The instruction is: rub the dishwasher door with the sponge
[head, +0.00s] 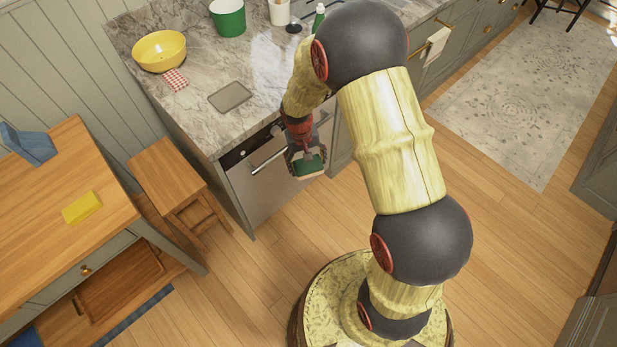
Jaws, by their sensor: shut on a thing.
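The dishwasher (252,192) is a steel-fronted door under the stone counter, with a bar handle (268,160) near its top edge. My gripper (306,158) is shut on a sponge (309,169) with a green face and a pale edge. It holds the sponge in front of the right part of the door, at about handle height. I cannot tell from this view whether the sponge touches the door. My gripper and arm hide part of the door's right side.
A wooden stool (168,180) stands left of the dishwasher. A wooden table (40,205) with a yellow block (82,207) is at the left. The counter (205,125) holds a yellow bowl (160,50) and a green pot (229,20). The floor before the door is clear.

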